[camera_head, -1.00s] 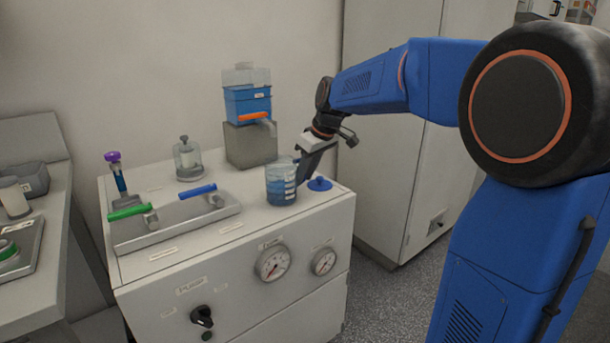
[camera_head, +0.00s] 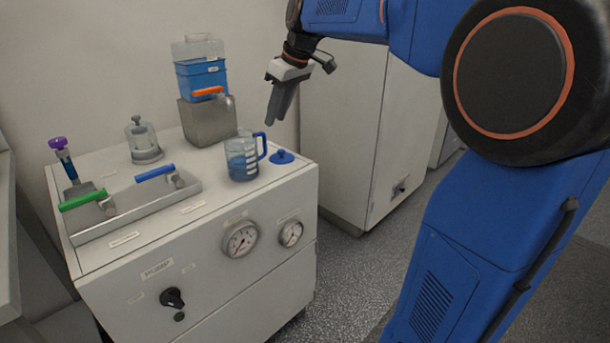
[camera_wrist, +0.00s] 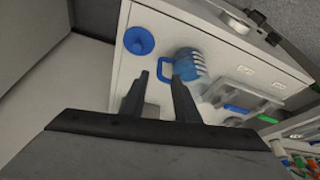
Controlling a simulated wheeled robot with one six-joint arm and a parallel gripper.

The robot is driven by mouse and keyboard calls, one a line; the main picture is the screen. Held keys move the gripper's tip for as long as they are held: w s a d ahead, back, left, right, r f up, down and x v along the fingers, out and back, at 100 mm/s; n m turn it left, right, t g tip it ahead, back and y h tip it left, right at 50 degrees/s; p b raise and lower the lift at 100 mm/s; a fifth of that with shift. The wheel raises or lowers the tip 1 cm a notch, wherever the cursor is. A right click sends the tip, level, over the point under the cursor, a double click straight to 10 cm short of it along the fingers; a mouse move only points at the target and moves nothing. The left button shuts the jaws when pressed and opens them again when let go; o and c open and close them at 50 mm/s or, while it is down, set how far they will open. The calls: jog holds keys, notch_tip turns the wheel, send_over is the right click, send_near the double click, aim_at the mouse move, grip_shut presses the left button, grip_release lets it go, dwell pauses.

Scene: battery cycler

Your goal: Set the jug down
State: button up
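The jug (camera_head: 241,158) is clear with white marks, blue liquid and a blue handle. It stands upright on the white cabinet top (camera_head: 215,196), near the front right edge, its handle to the right. It also shows in the wrist view (camera_wrist: 190,64). My gripper (camera_head: 271,121) is above and to the right of the jug, apart from it. In the wrist view its two fingers (camera_wrist: 158,84) are spread with nothing held between them.
A blue knobbed disc (camera_head: 282,157) lies right of the jug. Behind stands a grey block (camera_head: 207,123) with a blue tank (camera_head: 202,79) and an orange-handled tap. A metal tray (camera_head: 136,206) with blue and green levers and a glass vessel (camera_head: 143,142) are left.

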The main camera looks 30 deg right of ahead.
jog(key=s+f+m, duration=0.2)
jog(key=s+f, duration=0.5)
jog(key=s, duration=0.4)
jog(key=s+f+m+h, duration=0.1)
jog(key=s+f+m, duration=0.1)
jog(key=s+f, duration=0.5)
jog(key=s+f+m+h, duration=0.1)
jog(key=s+f, duration=0.6)
jog(key=s, duration=0.8)
jog(key=shift+a+m+t, duration=0.35)
jog(key=shift+m+t, duration=0.05)
jog(key=shift+m, duration=0.2)
